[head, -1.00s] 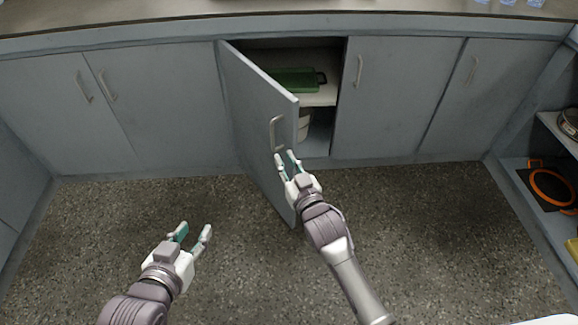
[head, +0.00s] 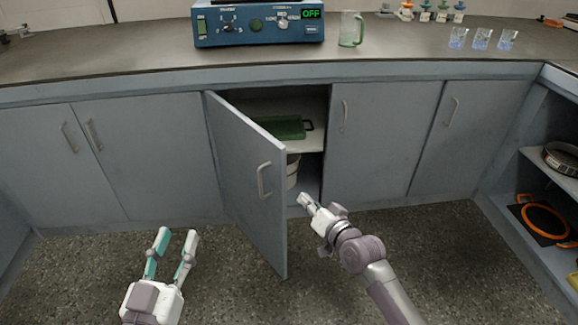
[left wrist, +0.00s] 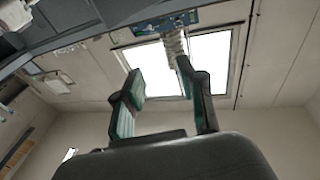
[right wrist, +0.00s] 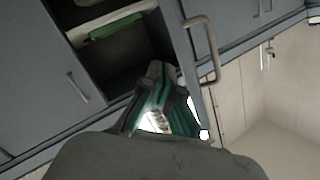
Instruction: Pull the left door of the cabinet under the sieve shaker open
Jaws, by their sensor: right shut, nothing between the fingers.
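The left door (head: 247,180) of the cabinet under the sieve shaker (head: 258,24) stands part-way open, swung out toward me, with its silver handle (head: 264,180) on the outer face. In the right wrist view the door's handle (right wrist: 204,48) is at the upper right. My right gripper (head: 303,199) is shut and empty, just right of the door's free edge, in front of the opening; its fingers (right wrist: 160,95) also show in the right wrist view. I cannot tell whether it touches the door. My left gripper (head: 176,240) is open and empty, low in front of the closed doors at left.
Inside the cabinet a green item (head: 282,128) lies on a white shelf (head: 305,143), with a white container (head: 292,170) below. The right door (head: 380,140) is closed. An open shelf unit (head: 540,200) stands at far right. Floor is clear.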

